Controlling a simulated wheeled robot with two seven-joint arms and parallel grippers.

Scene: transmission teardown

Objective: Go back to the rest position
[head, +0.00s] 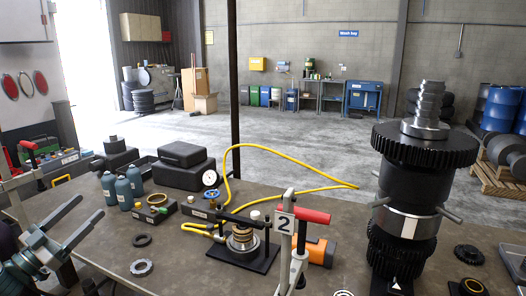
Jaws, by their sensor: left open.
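My left gripper (91,206) is in the lower left of the head view. Its two fingers are spread apart and point up and to the right, with nothing visible between them. It is at the left end of the workbench (185,262), apart from the parts lying there. My right gripper is not in view. The tall gear stack (407,185) stands upright on the right side of the bench, far from the left gripper.
A toggle clamp with a red handle (310,215) and a "2" tag stands at the front middle. A pump fixture (242,240) with a yellow hose is beside it. Grey-green bottles (123,193) and black cases (183,165) stand behind. Loose rings (141,267) lie near the gripper.

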